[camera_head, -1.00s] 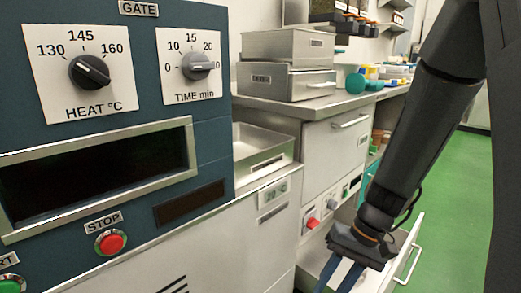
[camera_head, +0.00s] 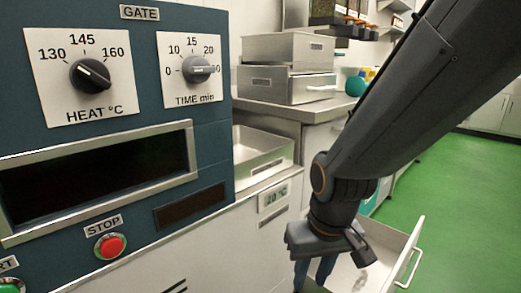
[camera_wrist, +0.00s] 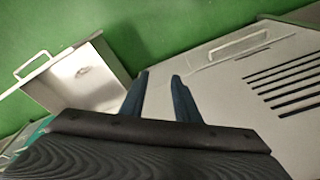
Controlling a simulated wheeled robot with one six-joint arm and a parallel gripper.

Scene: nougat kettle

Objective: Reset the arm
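My arm reaches in from the upper right in the head view, and my gripper (camera_head: 314,272) hangs low at its end, in front of the open drawer. In the wrist view the two blue fingers of my gripper (camera_wrist: 160,88) stand apart with nothing between them. The open drawer (camera_head: 405,262) lies beside and behind the gripper in the head view; it also shows at the left of the wrist view (camera_wrist: 112,48).
The blue panel (camera_head: 215,125) with the heat knob (camera_head: 90,75), time knob (camera_head: 198,68) and red stop button (camera_head: 110,245) fills the left. A metal tray (camera_head: 262,160) and stacked steel boxes (camera_head: 290,85) stand beyond. Green floor (camera_head: 445,195) is clear at right.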

